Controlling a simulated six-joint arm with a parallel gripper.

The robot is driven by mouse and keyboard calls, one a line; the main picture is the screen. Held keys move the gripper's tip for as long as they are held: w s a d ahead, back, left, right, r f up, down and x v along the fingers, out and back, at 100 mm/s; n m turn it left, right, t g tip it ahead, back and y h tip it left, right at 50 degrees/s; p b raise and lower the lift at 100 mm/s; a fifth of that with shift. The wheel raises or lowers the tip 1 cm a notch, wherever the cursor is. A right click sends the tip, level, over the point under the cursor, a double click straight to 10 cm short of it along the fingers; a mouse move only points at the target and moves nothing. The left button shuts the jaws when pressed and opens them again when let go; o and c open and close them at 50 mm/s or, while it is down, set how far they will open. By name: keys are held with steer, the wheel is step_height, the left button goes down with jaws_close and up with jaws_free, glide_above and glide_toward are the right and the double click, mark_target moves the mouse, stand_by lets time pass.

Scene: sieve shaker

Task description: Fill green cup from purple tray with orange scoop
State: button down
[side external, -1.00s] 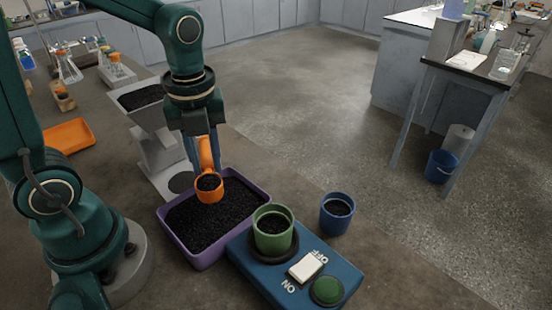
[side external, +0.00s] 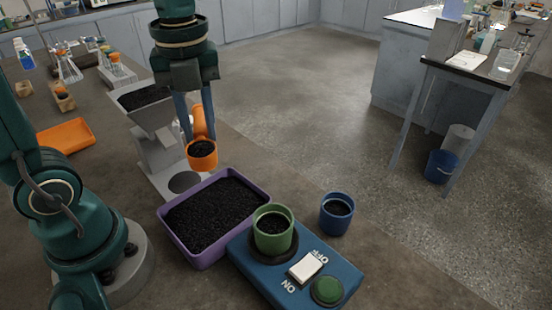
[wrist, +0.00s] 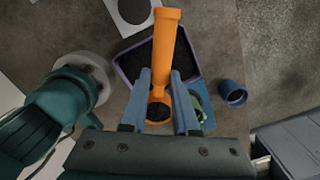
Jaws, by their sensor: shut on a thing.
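My gripper (side external: 191,126) is shut on the handle of the orange scoop (side external: 202,158), which is held in the air above the back edge of the purple tray. Black grains show inside the scoop's cup. The scoop also shows in the wrist view (wrist: 166,50) between the two fingers. The purple tray (side external: 176,244) holds a broad bed of black grains. The green cup (side external: 272,238) stands upright on the blue shaker base, right of the tray, with black grains inside. It is mostly hidden in the wrist view.
A blue cup (side external: 336,214) with dark grains stands right of the green cup. The blue shaker base (side external: 262,275) has a white switch (side external: 307,268) and a green button (side external: 327,290). A grey hopper stand (side external: 158,150) is behind the scoop. An orange tray (side external: 66,136) lies at left.

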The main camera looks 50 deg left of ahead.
mark_target(214, 154)
steer(key=shift+r, duration=0.35)
steer(key=d+n, duration=0.2)
steer(key=s+d+n, duration=0.1)
steer(key=d+n, duration=0.1)
steer(key=shift+f, duration=0.1)
steer(key=d+n, duration=0.2)
steer(key=s+d+n, duration=0.1)
steer(key=n, duration=0.2)
steer(key=shift+s+d, duration=0.1)
steer(key=shift+d, duration=0.25)
steer(key=s+d+f+n+g+h, duration=0.1)
steer(key=d+f+n+g+h, duration=0.2)
steer(key=d+n+h, duration=0.4)
steer(key=shift+s+n+g, duration=0.35)
steer(key=shift+n+g, duration=0.15)
steer(key=shift+n, duration=0.5)
stand_by(0.8)
steer(key=shift+a+h, duration=0.1)
steer(key=shift+h, duration=0.3)
